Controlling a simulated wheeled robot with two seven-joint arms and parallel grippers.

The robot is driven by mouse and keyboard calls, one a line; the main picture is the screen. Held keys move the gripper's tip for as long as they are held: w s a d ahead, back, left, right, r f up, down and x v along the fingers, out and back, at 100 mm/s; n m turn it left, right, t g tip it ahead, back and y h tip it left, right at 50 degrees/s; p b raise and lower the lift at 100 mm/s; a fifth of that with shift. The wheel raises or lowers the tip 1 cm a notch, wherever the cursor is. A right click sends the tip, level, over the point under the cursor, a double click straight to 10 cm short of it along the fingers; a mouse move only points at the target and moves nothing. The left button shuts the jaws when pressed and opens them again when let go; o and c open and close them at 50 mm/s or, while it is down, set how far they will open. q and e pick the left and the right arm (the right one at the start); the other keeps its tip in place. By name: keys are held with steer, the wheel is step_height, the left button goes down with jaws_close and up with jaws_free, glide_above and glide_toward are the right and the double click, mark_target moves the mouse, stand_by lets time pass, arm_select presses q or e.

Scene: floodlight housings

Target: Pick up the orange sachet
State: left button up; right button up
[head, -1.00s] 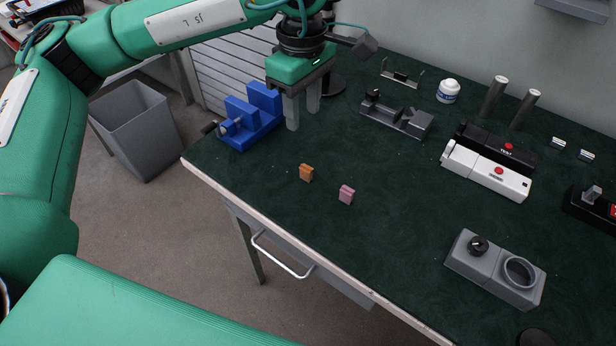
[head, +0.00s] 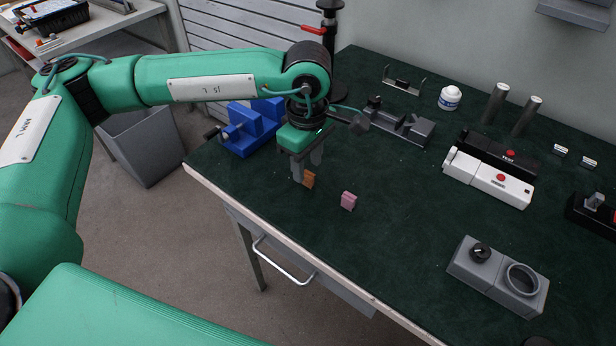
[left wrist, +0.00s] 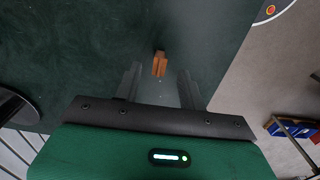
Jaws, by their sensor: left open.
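The orange sachet (head: 308,180) stands on the dark green bench top near its front left edge. It also shows in the left wrist view (left wrist: 159,64), just beyond the fingertips and between their lines. My left gripper (head: 307,170) is open, pointing down right at the sachet; one finger partly overlaps the sachet in the head view. In the left wrist view the two fingers (left wrist: 160,82) are apart with nothing between them. My right gripper is not in view.
A pink sachet (head: 348,201) stands just right of the orange one. A blue vise (head: 250,132) is behind to the left. A grey fixture (head: 411,128), a white device (head: 487,178) and a grey box with a ring (head: 497,275) lie further right. The front middle of the bench is clear.

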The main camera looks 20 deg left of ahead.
mark_target(308, 174)
arm_select(q)
steer(key=shift+f, duration=1.5)
jaws_close()
